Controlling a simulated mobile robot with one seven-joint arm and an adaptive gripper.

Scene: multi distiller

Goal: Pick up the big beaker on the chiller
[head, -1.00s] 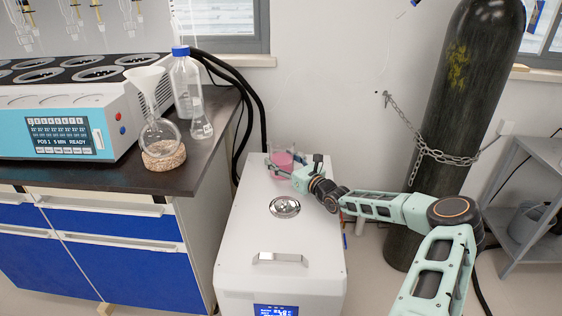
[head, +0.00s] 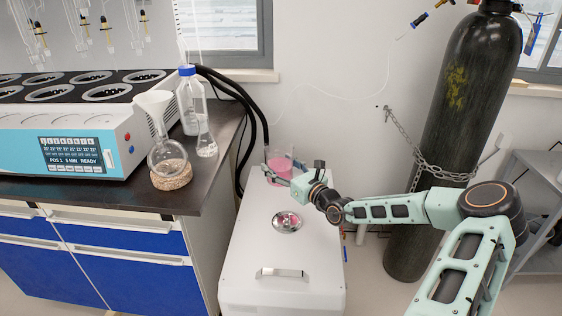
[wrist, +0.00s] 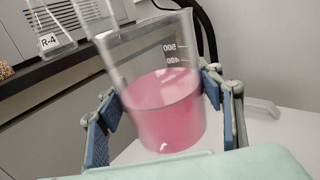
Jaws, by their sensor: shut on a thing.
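The big beaker (head: 280,163) is clear glass, partly filled with pink liquid, at the back of the white chiller (head: 253,245). My gripper (head: 283,174) is shut on it from the front right. In the wrist view the beaker (wrist: 165,110) sits between the two blue-padded fingers (wrist: 160,107), slightly tilted in the picture, with volume marks on its upper right. A pink reflection shows in the round metal cap on the chiller top. The beaker's base is partly hidden, and any gap under it is hard to tell.
The dark bench (head: 115,192) at left holds a blue-capped bottle (head: 189,100), a round flask with a funnel (head: 167,155) on a cork ring, a small flask and the distiller (head: 70,140). Black hoses run behind the chiller. A chained gas cylinder (head: 450,110) stands at right.

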